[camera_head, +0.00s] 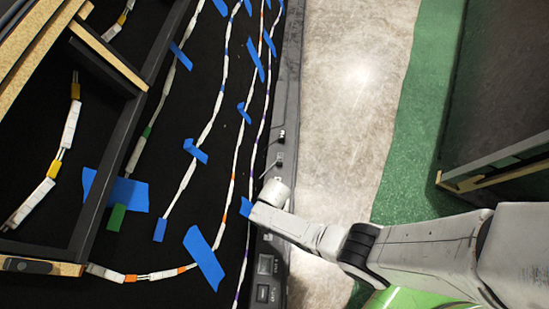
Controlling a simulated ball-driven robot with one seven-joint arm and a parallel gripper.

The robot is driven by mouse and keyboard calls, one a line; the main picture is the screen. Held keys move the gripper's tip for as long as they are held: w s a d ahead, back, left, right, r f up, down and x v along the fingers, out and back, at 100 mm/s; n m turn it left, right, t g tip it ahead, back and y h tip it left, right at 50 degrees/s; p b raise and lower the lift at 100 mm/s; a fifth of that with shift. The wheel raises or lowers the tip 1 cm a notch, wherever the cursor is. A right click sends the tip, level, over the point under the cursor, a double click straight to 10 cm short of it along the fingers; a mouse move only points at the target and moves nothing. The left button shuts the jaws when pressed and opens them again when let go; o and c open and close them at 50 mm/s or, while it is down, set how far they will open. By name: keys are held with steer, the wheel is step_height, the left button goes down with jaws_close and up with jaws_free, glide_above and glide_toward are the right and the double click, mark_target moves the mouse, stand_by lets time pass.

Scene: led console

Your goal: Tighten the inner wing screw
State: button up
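The black console panel (215,165) with taped LED strips fills the left and middle of the head view. Two small dark fittings stand on its grey right edge (291,80): one (281,135) farther up and one (278,161) below it. They may be wing screws, but they are too small to tell, and I cannot tell which is the inner one. My grey arm reaches in from the right, and its end, my gripper (272,196), is over the console's right edge, just below the lower fitting. Its fingers cannot be made out, nor any contact.
Blue tape pieces (204,258) hold the LED strips. A wood-edged black frame (107,174) stands on the left. Switches (265,265) sit on the lower right edge. Bare floor (345,100) and a green strip (415,130) lie right of the console, with another dark unit (500,85) beyond.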

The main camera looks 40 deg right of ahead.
steer(key=shift+w+r, duration=0.1)
steer(key=shift+w, duration=0.05)
steer(key=o, duration=1.1)
step_height(320, 180, up, 11)
steer(key=p, duration=0.7)
steer(key=shift+d, duration=0.1)
